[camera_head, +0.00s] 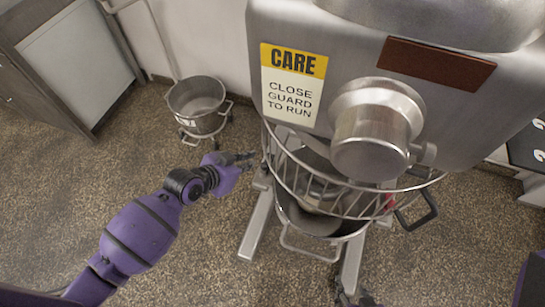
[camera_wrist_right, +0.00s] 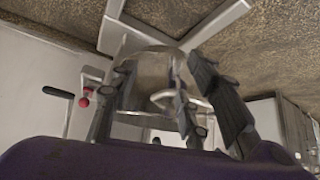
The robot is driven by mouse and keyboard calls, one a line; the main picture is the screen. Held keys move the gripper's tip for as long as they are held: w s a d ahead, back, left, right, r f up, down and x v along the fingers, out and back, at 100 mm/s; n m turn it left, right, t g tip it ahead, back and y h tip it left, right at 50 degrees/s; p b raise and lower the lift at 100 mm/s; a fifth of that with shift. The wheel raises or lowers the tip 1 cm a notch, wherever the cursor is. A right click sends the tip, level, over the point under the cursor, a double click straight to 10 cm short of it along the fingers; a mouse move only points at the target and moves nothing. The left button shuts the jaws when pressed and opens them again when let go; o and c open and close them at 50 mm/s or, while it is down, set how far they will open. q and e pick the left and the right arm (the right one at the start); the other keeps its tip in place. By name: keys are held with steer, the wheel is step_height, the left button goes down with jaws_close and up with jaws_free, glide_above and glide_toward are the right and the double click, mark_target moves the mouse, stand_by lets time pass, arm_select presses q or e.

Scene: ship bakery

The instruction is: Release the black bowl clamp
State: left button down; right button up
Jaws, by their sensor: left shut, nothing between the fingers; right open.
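A black looped handle (camera_head: 417,212) sticks out at the right of the mixer's wire guard. I cannot tell whether it is the bowl clamp. The steel bowl (camera_head: 318,222) sits under the guard. In the right wrist view a black lever (camera_wrist_right: 58,92) shows at the left, beside a red knob (camera_wrist_right: 84,102). My left gripper (camera_head: 248,160) is shut and empty, left of the guard.
The mixer (camera_head: 370,125) carries a yellow and white care sign (camera_head: 292,85). Its grey legs (camera_head: 256,222) spread over the speckled floor. A second bowl on a wheeled stand (camera_head: 196,100) stands at the back left. A cabinet (camera_head: 75,60) is at far left. The floor between is clear.

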arm_select(q)
steer(key=w+m+g, duration=0.1)
steer(key=m+g, duration=0.1)
steer(key=w+r+m+g+h+b, duration=0.1)
steer(key=m, duration=0.1)
steer(key=w+d+r+m+g+b, duration=0.1)
steer(key=m+g, duration=0.1)
steer(key=shift+w+g+h, duration=0.2)
steer(key=shift+g+h, duration=0.1)
steer(key=shift+h, duration=0.1)
arm_select(e)
steer(key=shift+w+a+f, duration=0.25)
steer(key=shift+w+f, duration=0.3)
steer(key=shift+f, duration=0.05)
arm_select(q)
steer(key=shift+d, duration=0.1)
steer(key=x, duration=1)
arm_select(e)
steer(key=shift+s+d, duration=0.1)
steer(key=shift+s, duration=0.05)
arm_select(q)
steer(key=shift+w+m, duration=0.1)
steer(key=shift+m, duration=0.2)
arm_select(e)
steer(key=shift+f, duration=0.15)
